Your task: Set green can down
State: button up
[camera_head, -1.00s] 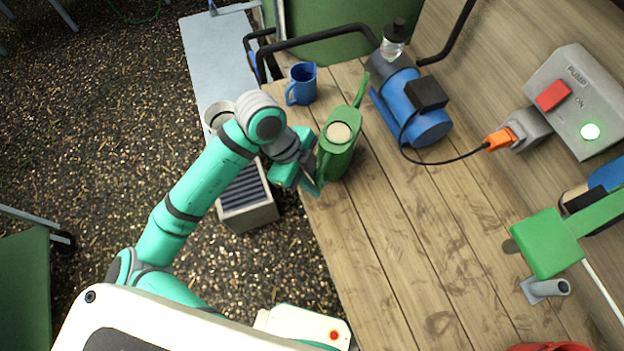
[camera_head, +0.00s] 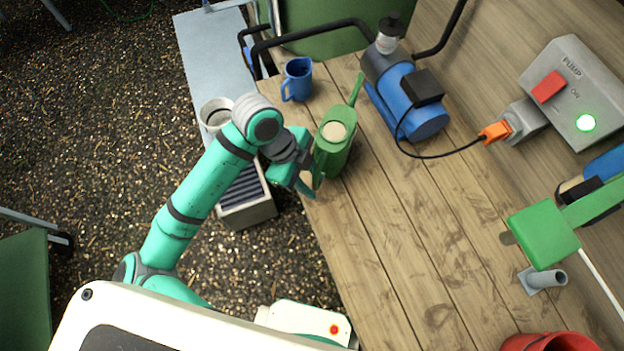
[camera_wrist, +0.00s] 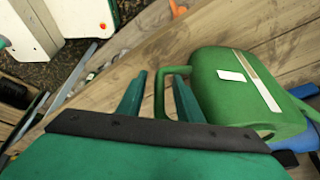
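The green can (camera_head: 333,148), a watering can with a long spout and a pale round top, appears upright on the wooden worktop near its left edge. In the wrist view its body (camera_wrist: 235,90) lies on the right, with a white label and a pale stripe. My gripper (camera_head: 308,190) is at the can's near-left side, at handle height. In the wrist view the two teal fingers of my gripper (camera_wrist: 159,80) are spread apart, with the can's handle (camera_wrist: 159,98) between them and a gap visible. The can's base is partly hidden.
A blue mug (camera_head: 298,80) and a blue pump (camera_head: 408,103) stand behind the can. A grey switch box (camera_head: 590,75) is at the right. A red container (camera_head: 550,342) is at the front. A grey crate (camera_head: 250,212) sits below the left edge.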

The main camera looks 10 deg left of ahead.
jog(key=v, duration=1.2)
jog(key=shift+r, duration=0.15)
jog(key=s+a+f+n+t+y, duration=0.1)
jog(key=a+f+n+t, duration=0.1)
jog(key=a+f+n, duration=0.35)
jog(key=s+a+f+n+t+y, duration=0.1)
jog(key=s+a+f+n+t, duration=0.15)
jog(key=f, duration=0.55)
jog(key=s+a+f+n+t+y, duration=0.1)
jog(key=s+f+n+t, duration=0.25)
jog(key=s+f, duration=0.45)
jog(key=s+d+n+t, duration=0.35)
jog(key=s+d, duration=0.25)
jog(key=d, duration=0.3)
jog(key=d+r+n+t, duration=0.2)
jog(key=d+r, duration=0.2)
jog(key=d, duration=0.2)
jog(key=s+d+r+n+t+y, duration=0.1)
jog(key=d+r+n+t, duration=0.1)
jog(key=d+r, duration=0.2)
jog(key=d, duration=0.2)
jog(key=shift+d+n+y, duration=0.3)
